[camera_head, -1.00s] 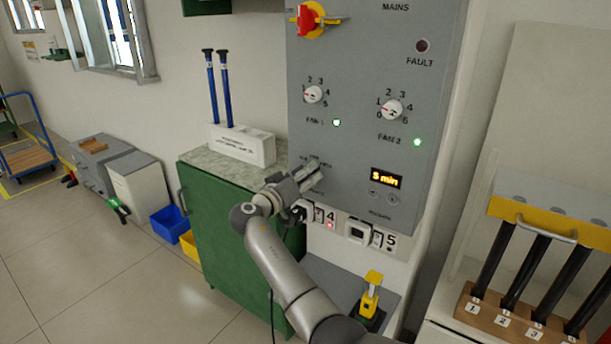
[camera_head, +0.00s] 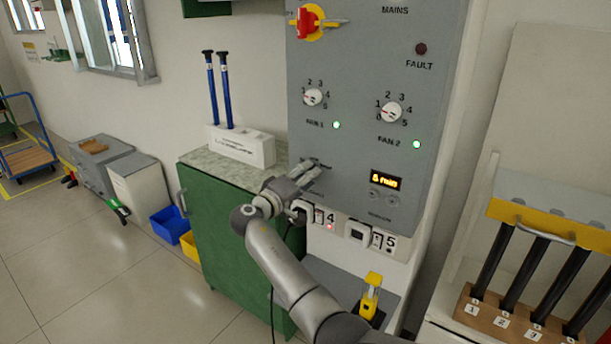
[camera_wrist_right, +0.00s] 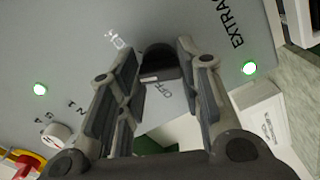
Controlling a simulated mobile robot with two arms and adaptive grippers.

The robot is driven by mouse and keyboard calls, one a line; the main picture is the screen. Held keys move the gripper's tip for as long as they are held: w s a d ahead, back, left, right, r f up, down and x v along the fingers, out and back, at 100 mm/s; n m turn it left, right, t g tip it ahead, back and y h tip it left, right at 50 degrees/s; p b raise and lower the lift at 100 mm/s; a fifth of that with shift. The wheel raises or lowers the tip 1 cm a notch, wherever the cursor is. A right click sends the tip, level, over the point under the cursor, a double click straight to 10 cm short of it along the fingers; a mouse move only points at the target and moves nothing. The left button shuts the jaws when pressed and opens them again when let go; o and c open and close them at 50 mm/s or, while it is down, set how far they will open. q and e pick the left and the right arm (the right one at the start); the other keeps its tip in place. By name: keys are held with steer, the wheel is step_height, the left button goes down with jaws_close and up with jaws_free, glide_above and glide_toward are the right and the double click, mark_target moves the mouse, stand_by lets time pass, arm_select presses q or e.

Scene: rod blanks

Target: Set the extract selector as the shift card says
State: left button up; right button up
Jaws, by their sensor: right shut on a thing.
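The extract selector (camera_wrist_right: 158,62) is a dark knob on the grey control panel (camera_head: 350,150), at its lower left. In the right wrist view it sits between the two fingers of my right gripper (camera_head: 306,176), with "OFF" and part of "EXTRA" printed near it. My left gripper is not in view. I cannot make out a shift card.
The panel also carries the FAN 1 knob (camera_head: 313,97), FAN 2 knob (camera_head: 391,112), a red mains switch (camera_head: 310,22) and a lit display (camera_head: 386,180). Sockets (camera_head: 358,232) lie just below. A green cabinet (camera_head: 235,240) stands at left, a rod rack (camera_head: 530,235) at right.

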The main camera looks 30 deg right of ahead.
steer(key=n+p, duration=0.2)
steer(key=n, duration=0.2)
steer(key=shift+n, duration=0.3)
steer(key=shift+f, duration=0.1)
stand_by(0.4)
steer(key=o, duration=1)
steer(key=shift+a, duration=0.15)
steer(key=v, duration=1.1)
steer(key=shift+s+a, duration=0.2)
steer(key=shift+a, duration=0.15)
